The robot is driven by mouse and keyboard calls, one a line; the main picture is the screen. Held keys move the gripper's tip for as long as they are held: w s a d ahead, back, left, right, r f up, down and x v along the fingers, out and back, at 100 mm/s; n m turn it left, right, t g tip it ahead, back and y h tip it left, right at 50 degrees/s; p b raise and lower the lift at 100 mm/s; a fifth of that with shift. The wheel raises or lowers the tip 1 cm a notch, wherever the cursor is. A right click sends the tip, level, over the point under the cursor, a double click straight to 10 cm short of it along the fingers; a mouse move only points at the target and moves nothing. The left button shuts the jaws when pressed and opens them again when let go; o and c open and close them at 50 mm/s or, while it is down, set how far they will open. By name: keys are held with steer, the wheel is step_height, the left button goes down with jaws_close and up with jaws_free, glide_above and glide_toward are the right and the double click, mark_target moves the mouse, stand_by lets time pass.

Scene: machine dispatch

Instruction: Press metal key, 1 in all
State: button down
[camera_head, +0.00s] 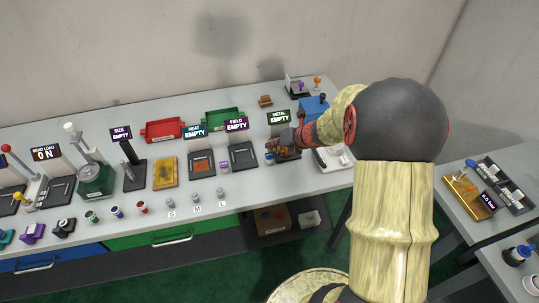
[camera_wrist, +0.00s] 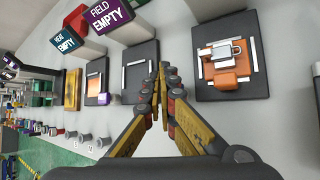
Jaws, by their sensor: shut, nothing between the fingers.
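The sign METAL EMPTY (camera_head: 278,117) stands behind the metal station, partly covered by my arm in the head view. A small pale block with a blue top, seemingly the metal key (camera_head: 269,159), sits at the station's front left. I cannot make it out in the wrist view, where my fingers may cover it. My gripper (camera_wrist: 161,70) is shut and empty, its fingertips together between the dark field pad (camera_wrist: 130,67) and the metal station's pad (camera_wrist: 258,62). In the head view my gripper (camera_head: 277,150) is close to the key; contact cannot be told.
An orange fixture with a grey metal piece (camera_wrist: 228,62) sits on the metal pad. A purple-topped key (camera_head: 224,167) stands by the field pad. The heat station (camera_head: 202,163), red bin (camera_head: 162,130) and green bin (camera_head: 222,118) are left. A white tray (camera_head: 333,160) lies right.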

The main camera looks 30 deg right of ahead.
mark_target(271, 154)
steer(key=shift+f, duration=0.1)
steer(key=shift+f, duration=0.3)
steer(key=shift+f+b, duration=0.55)
steer(key=shift+f, duration=0.1)
stand_by(0.9)
steer(key=shift+r, duration=0.15)
steer(key=shift+r+p, duration=0.9)
steer(key=shift+p, duration=0.15)
step_height(271, 154, up, 5)
steer(key=p, duration=0.5)
steer(key=shift+r, duration=0.1)
